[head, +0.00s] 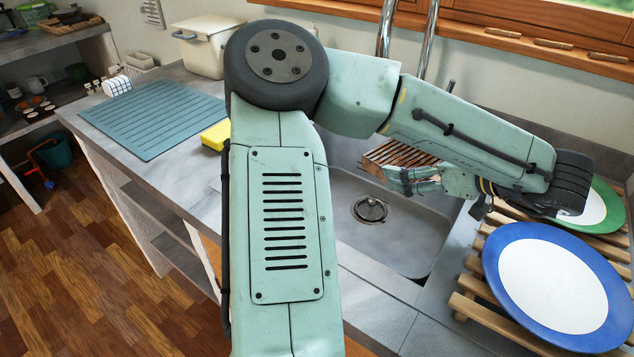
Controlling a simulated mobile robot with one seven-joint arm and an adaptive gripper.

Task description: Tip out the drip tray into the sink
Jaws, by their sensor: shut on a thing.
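The drip tray (394,153), a small brown slatted piece, is held over the back part of the grey sink (385,238). It looks tilted, and my arm hides part of its far side. My gripper (402,177) is shut on its near right edge. The sink basin below is open, with a round metal drain (370,209) in its floor. I cannot tell whether any liquid is in the tray or falling from it.
A blue-rimmed plate (552,285) and a green-rimmed plate (592,208) rest on a wooden rack (470,285) right of the sink. A yellow sponge (215,135) and a ribbed teal mat (155,118) lie left. A chrome tap (430,40) rises behind the sink.

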